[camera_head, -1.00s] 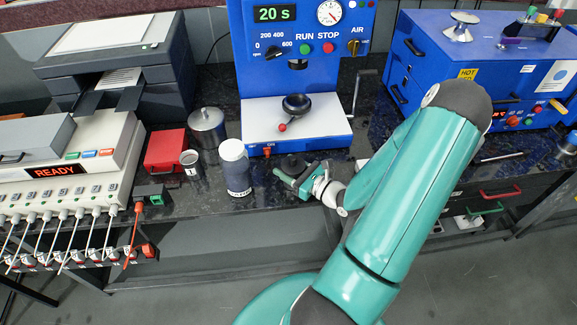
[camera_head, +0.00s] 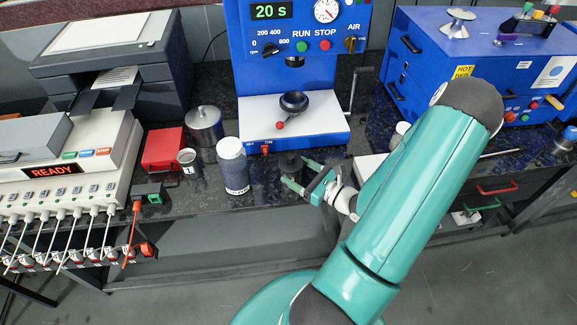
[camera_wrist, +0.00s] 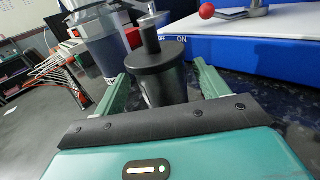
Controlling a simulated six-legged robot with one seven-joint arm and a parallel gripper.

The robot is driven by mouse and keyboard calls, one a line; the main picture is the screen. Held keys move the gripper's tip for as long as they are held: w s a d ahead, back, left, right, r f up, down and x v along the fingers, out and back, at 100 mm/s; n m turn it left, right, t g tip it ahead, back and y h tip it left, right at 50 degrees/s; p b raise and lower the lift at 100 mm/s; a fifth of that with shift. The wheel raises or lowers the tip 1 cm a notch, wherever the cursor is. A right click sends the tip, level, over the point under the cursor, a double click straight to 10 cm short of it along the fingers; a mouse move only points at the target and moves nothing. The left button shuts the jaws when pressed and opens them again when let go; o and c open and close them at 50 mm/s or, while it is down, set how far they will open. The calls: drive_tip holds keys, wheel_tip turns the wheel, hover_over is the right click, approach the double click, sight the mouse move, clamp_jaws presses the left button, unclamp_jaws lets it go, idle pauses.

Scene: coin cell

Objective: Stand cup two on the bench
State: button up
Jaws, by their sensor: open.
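A dark cylindrical cup (camera_head: 290,164) stands upright on the bench, in front of the blue press. My gripper (camera_head: 299,186) is open, just right of and in front of this cup. In the wrist view the green fingers of my gripper (camera_wrist: 162,88) lie on either side of the cup, with visible gaps, and the cup's lower part is partly hidden. A small grey labelled cup (camera_head: 189,161) stands farther left.
A large white-lidded jar (camera_head: 233,166) stands close left of the dark cup. The blue press (camera_head: 245,112) is right behind. A metal canister (camera_head: 204,126) and red box (camera_head: 162,149) stand left. The bench's front edge is close to my gripper.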

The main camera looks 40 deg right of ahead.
drive_tip(key=s, duration=0.3)
drive_tip(key=s+d, duration=0.1)
drive_tip(key=s, duration=0.3)
drive_tip(key=shift+s+d, duration=0.1)
drive_tip(key=shift+d, duration=0.1)
